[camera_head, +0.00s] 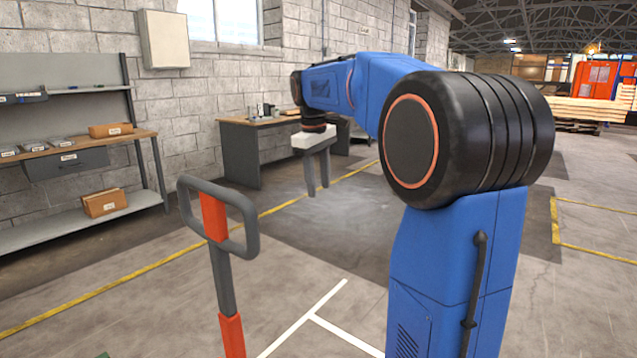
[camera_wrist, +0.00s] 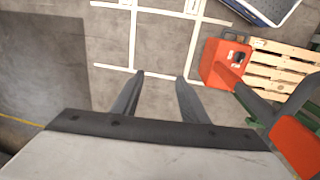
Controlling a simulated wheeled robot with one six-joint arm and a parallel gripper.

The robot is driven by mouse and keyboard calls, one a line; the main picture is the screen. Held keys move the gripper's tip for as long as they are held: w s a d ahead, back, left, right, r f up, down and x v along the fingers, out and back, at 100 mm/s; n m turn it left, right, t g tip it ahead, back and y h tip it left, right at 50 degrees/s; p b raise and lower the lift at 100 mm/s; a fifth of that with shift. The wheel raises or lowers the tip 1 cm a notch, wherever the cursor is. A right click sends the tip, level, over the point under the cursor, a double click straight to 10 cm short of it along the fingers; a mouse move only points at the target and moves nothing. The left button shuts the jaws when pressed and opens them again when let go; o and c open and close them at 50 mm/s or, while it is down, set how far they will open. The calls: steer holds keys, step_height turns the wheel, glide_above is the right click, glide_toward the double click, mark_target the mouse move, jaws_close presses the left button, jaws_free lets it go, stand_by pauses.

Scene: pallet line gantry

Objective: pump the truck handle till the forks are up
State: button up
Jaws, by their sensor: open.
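The truck handle (camera_head: 217,242) stands upright left of the middle in the head view, a grey loop with an orange centre on a grey and orange shaft. In the wrist view its orange and grey parts (camera_wrist: 297,146) run off the right edge, close to the camera. The orange truck body (camera_wrist: 222,62) shows beyond it, by a wooden pallet (camera_wrist: 265,78). The forks are hidden. My gripper (camera_head: 318,190) points down, open and empty, to the right of the handle and apart from it. Its two fingers (camera_wrist: 160,77) show over bare floor in the wrist view.
A shelf bench (camera_head: 75,150) with cardboard boxes stands at left, and a grey desk (camera_head: 240,155) by the brick wall. White and yellow lines mark the floor. A blue-edged tray-like thing (camera_wrist: 262,14) is at the wrist view's top right. Floor around my gripper is clear.

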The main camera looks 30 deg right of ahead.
step_height(320, 180, up, 17)
steer(key=a, duration=0.2)
steer(key=shift+s+r, duration=0.15)
steer(key=shift+s, duration=0.2)
steer(key=shift+c, duration=0.2)
